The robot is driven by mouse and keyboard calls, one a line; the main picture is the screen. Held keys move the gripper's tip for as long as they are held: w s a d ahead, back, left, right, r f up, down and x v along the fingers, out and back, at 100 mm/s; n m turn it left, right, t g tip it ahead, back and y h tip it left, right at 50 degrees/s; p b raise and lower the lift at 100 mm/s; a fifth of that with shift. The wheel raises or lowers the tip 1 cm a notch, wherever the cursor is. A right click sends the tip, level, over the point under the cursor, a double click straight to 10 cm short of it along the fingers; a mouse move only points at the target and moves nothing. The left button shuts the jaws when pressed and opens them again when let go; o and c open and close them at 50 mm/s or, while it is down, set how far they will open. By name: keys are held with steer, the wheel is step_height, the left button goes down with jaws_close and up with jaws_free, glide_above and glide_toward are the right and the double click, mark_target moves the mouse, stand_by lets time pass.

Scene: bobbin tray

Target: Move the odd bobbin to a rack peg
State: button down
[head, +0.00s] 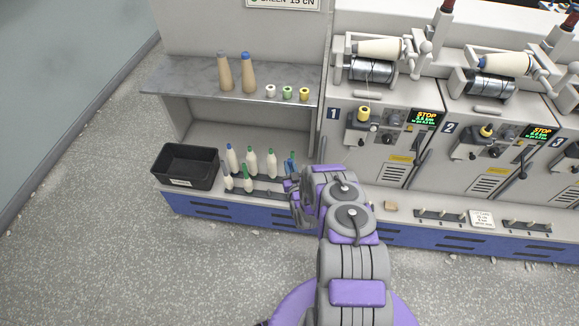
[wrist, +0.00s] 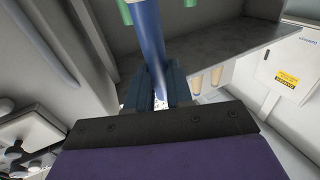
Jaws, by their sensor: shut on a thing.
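My gripper (head: 291,184) is at the right end of a group of bobbins on the low ledge. In the wrist view its dark fingers (wrist: 160,88) are shut on a slim blue bobbin (wrist: 149,35). In the head view only a little blue of it shows above the fingers, and its lower end is hidden. Left of the gripper, white bobbins stand upright on a dark peg rack (head: 262,191). One has a blue tip (head: 231,158); others, such as this white bobbin (head: 271,163), have green tips. I cannot tell whether the blue bobbin still touches its peg.
A black bin (head: 186,166) stands left of the bobbins. A grey shelf (head: 190,84) above holds two tan cones (head: 248,76) and three small spools (head: 287,92). Machines (head: 378,130) stand to the right, with low peg strips (head: 440,216) along their base.

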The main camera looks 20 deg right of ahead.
steer(key=shift+d+f+b, duration=0.1)
steer(key=shift+f+b, duration=0.2)
steer(key=shift+f, duration=0.15)
steer(key=f+b, duration=0.2)
steer(key=f, duration=0.1)
steer(key=shift+a, duration=0.4)
steer(key=shift+d+f+b, duration=0.1)
steer(key=shift+f+b, duration=0.25)
steer(key=shift+f, duration=0.3)
steer(key=shift+d+f, duration=0.15)
steer(key=shift+r, duration=0.2)
steer(key=shift+r+p, duration=0.35)
steer(key=shift+p, duration=0.05)
steer(key=shift+r+p, duration=0.25)
steer(key=shift+p, duration=0.05)
stand_by(0.8)
